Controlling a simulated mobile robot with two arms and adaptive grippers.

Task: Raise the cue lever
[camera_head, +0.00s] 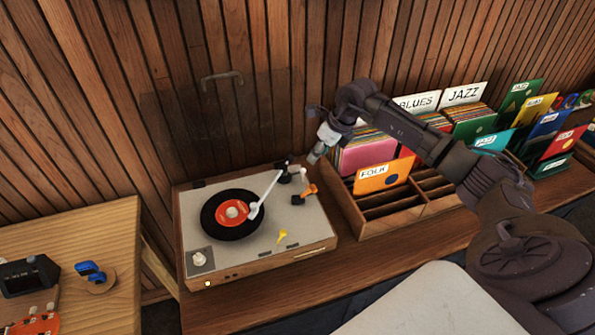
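The turntable (300,222) stands on the wooden counter with its lid up behind it. A black record with an orange label (224,226) lies on it. The white tonearm (268,186) reaches over the record, its head at the record's right side. A small orange lever (308,190) sits beside the tonearm base, and a small yellow lever (282,236) sits near the front; I cannot tell for sure which is the cue lever. My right gripper (316,154) hangs above and behind the orange lever, apart from it. Its fingers are too small to read. My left gripper is out of view.
A wooden record bin (400,210) with sleeves and divider cards stands right of the turntable, under my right arm. A lighter wooden table (100,240) at the left holds a blue item (90,270) and a dark device (28,275). The slatted wall is close behind.

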